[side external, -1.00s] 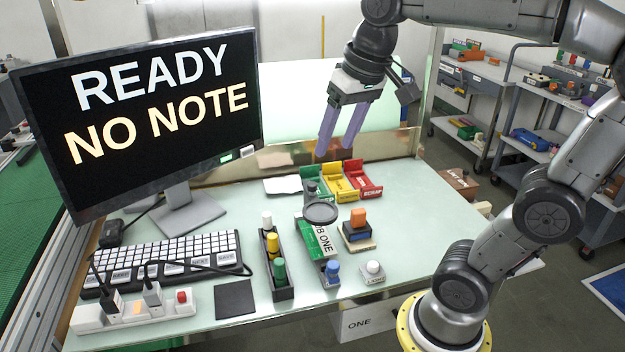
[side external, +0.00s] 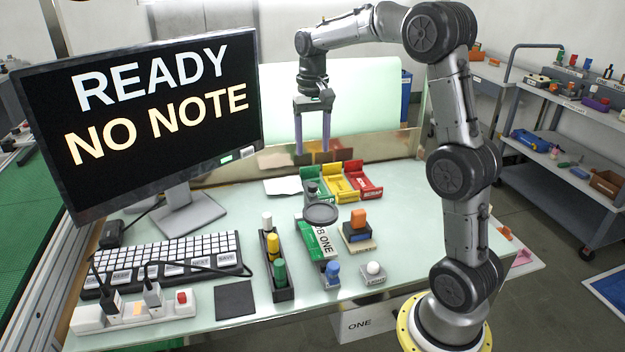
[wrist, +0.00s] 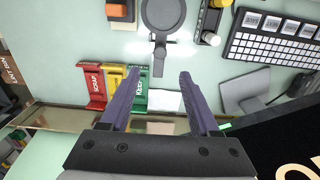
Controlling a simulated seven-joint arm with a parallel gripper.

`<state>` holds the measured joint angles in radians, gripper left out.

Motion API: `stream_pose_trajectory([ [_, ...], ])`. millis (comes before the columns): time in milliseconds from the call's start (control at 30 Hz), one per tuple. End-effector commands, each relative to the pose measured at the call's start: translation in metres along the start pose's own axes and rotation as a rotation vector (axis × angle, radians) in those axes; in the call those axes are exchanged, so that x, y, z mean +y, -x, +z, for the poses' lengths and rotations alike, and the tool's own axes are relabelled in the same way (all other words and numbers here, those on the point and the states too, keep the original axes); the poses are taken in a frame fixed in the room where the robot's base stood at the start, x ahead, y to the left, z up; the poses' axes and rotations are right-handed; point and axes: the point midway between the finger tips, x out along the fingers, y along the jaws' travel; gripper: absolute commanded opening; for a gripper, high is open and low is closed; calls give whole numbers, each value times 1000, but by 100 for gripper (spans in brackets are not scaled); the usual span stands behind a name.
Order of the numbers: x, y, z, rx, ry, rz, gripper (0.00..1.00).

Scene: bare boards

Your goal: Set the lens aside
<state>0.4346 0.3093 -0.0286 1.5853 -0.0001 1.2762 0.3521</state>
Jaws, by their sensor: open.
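The lens (side external: 321,213) is a dark-rimmed round disc with a dark handle. It lies over the upper part of a green and white board marked "ONE" (side external: 318,240). In the wrist view the lens (wrist: 163,12) is at the top centre, its handle (wrist: 160,62) pointing down between my fingers. My gripper (side external: 312,149) is open and empty, with long purple fingers pointing down. It is above and apart from the lens, toward the back of the table. In the wrist view my gripper (wrist: 161,75) shows nothing between the fingertips except the view below.
Green (side external: 313,184), yellow (side external: 338,183) and red (side external: 364,181) trays stand behind the lens. A peg rack (side external: 283,293) is left, a stack with an orange block (side external: 358,217) right. A monitor (side external: 140,110) and keyboard (side external: 170,258) fill the left. A dark pad (side external: 235,299) lies in front.

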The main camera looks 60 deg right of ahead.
Motion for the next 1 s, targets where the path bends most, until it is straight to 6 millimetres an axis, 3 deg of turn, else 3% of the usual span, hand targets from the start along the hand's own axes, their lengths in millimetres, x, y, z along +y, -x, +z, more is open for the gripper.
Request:
stream_pose_trajectory([
  [300, 0, -63, 1, -4, 1, 1, 62],
  [500, 0, -91, 1, -2, 1, 1, 62],
  [700, 0, -102, 1, -1, 1, 0, 62],
  [967, 0, -103, 0, 0, 1, 0, 62],
  [1000, 0, -103, 0, 0, 1, 0, 57],
])
